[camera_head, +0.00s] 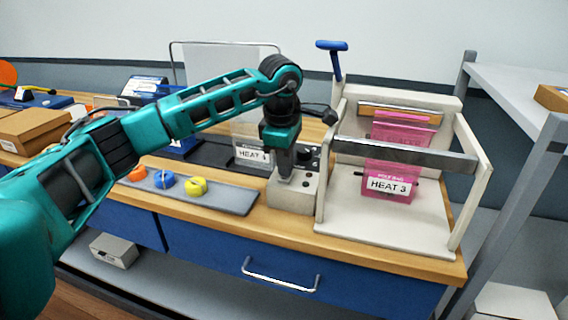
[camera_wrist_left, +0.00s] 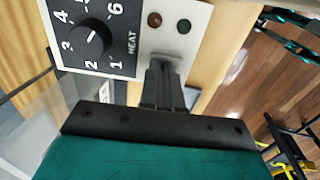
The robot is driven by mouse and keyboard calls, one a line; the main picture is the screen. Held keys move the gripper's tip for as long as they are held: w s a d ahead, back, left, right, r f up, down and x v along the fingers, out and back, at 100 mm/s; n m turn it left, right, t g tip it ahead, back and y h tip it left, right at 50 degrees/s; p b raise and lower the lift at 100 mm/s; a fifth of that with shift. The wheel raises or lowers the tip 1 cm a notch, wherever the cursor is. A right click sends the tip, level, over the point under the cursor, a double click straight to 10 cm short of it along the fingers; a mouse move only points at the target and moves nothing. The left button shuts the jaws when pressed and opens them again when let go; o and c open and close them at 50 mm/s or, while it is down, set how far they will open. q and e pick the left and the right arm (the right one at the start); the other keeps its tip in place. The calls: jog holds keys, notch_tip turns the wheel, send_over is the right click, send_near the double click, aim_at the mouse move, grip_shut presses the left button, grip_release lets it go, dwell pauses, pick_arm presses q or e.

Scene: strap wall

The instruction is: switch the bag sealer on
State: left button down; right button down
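The bag sealer (camera_head: 345,222) is a beige frame at the right of the bench with a blue-handled lever (camera_head: 332,50). A pink bag labelled HEAT 3 (camera_head: 390,185) hangs in it. Its control box (camera_head: 293,197) stands at its left side. In the left wrist view the box shows a black heat dial (camera_wrist_left: 90,38) with numbers, a dark brown-red round light or button (camera_wrist_left: 154,20) and a dark green one (camera_wrist_left: 184,26). My left gripper (camera_head: 287,178) points down at the box top, its fingers (camera_wrist_left: 163,85) together. What lies under the fingertips is mostly hidden.
A grey tray (camera_head: 225,199) with orange, blue and yellow rolls lies left of the control box. Another HEAT label (camera_head: 251,155) stands behind my gripper. A cardboard box (camera_head: 35,130) is at the left, and a grey shelf rack (camera_head: 515,85) at the right.

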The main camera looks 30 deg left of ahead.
aim_at(282, 184)
pick_arm(q)
jog(key=shift+f, duration=0.15)
jog(key=r+p, duration=0.3)
jog(key=r, duration=0.1)
jog(key=shift+s+r+p, duration=0.2)
jog(key=shift+p, duration=0.1)
notch_tip(282, 184, up, 10)
jog(key=s, duration=0.1)
jog(key=shift+s+d+f, duration=0.15)
jog(key=shift+s+d, duration=0.1)
jog(key=shift+s, duration=0.15)
